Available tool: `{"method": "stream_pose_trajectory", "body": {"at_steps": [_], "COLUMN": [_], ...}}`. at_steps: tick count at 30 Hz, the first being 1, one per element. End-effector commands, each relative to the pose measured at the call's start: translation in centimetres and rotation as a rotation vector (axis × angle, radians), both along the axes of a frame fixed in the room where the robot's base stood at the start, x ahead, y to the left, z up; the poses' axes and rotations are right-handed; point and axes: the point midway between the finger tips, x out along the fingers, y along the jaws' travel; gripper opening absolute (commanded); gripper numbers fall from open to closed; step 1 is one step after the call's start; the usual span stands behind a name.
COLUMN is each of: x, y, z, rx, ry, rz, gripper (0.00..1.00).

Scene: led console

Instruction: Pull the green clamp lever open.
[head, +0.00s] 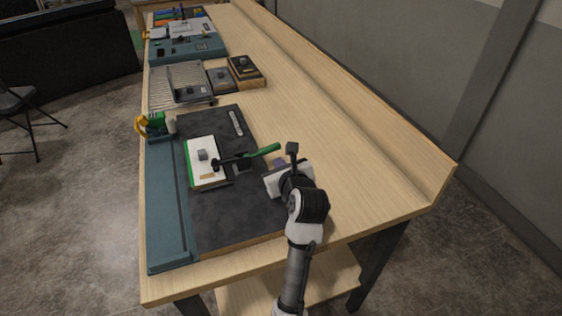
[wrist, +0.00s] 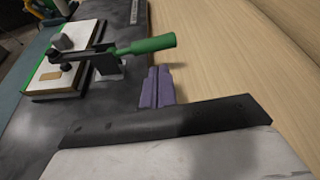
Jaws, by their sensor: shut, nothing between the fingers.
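The green clamp lever (head: 264,150) sticks out to the right from a black toggle clamp (head: 240,164) on a dark board (head: 230,206). It also shows in the wrist view (wrist: 147,45), lying nearly level. The clamp's black arm reaches left over a white plate (head: 205,176) with a green edge and a grey knob. My gripper (head: 278,163) is beside the lever's handle, on the near side and apart from it. In the wrist view its purple fingers (wrist: 155,72) are together with nothing between them, pointing toward the handle.
A blue rail (head: 167,205) runs along the board's left side, with a green and yellow part (head: 150,123) at its far end. A ribbed metal tray (head: 181,85) and small blocks (head: 245,70) lie farther back. The wooden table (head: 340,165) is clear to the right.

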Motion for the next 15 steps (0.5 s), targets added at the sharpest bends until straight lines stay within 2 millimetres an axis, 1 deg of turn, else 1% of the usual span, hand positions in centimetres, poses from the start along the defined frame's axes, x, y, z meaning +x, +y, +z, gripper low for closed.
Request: {"method": "stream_pose_trajectory", "body": {"at_steps": [1, 3, 6, 10, 15], "x": [0.9, 2.1, 3.4, 4.6, 5.1], "y": [0.3, 0.6, 1.0, 1.2, 1.3], "z": [-0.1, -0.5, -1.1, -1.5, -1.9], "rx": [0.000, -0.001, 0.000, 0.000, -0.002], "ry": [0.003, 0.002, 0.000, -0.001, -0.002], "rz": [0.002, 0.002, 0.002, 0.001, 0.001], "gripper": [0.00, 0.00, 0.00, 0.00, 0.00]}}
